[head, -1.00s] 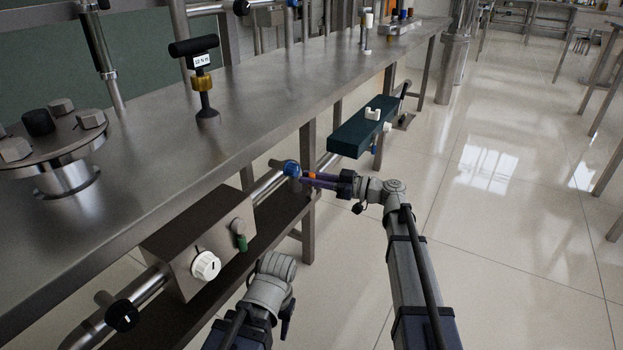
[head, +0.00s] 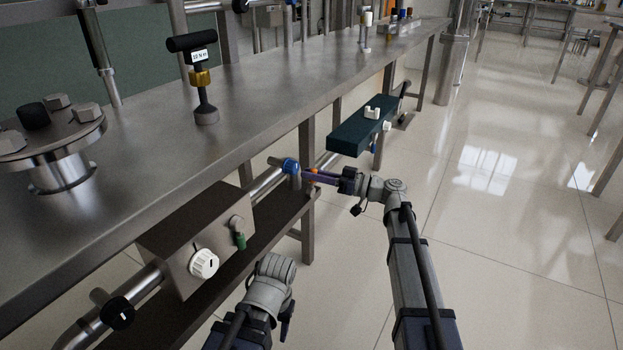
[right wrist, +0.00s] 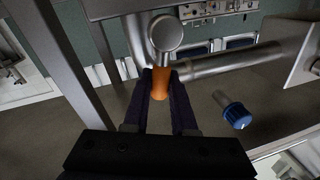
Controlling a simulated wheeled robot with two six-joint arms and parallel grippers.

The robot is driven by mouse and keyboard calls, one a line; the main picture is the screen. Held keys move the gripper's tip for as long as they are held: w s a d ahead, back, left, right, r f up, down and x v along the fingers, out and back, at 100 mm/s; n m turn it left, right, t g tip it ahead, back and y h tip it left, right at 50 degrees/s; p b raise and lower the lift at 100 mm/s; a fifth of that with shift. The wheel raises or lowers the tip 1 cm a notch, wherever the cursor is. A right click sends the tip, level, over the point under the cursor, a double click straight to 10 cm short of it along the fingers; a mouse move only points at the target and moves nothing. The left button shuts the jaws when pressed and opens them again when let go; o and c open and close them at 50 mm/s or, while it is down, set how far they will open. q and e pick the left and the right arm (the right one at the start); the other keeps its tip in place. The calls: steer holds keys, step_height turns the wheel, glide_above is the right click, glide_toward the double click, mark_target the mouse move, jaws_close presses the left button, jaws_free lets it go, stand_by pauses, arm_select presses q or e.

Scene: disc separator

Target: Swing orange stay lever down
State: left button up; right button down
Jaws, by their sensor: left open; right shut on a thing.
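The orange stay lever (head: 312,171) is at the blue-capped end of the pipe under the bench. My right gripper (head: 308,176) is shut on it. In the right wrist view the orange lever (right wrist: 160,83) lies between the two dark purple fingertips, just below a round metal end piece. My left gripper (head: 287,318) is low in the head view, below the pipe and apart from the lever.
A metal box with a white dial (head: 203,263) and a green handle stands on the pipe at left. A dark green box (head: 352,140) lies beyond my right gripper. The blue cap (right wrist: 237,116) is to the right in the wrist view.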

steer(key=shift+w+d+f+m+t+b, duration=0.2)
steer(key=shift+w+m+b, duration=0.25)
steer(key=shift+m, duration=0.6)
steer(key=shift+w+d+f+m+t+b, duration=0.1)
steer(key=shift+w+d+f+m+b, duration=0.3)
steer(key=shift+m, duration=0.65)
steer(key=shift+s+r, duration=0.1)
steer(key=shift+r, duration=0.05)
steer(key=c, duration=0.7)
jaws_free()
steer(key=shift+c, duration=0.2)
steer(key=b+v, duration=0.1)
steer(key=v, duration=0.6)
steer(key=shift+s+d, duration=0.15)
steer(key=shift+d, duration=0.1)
steer(key=shift+c, duration=0.2)
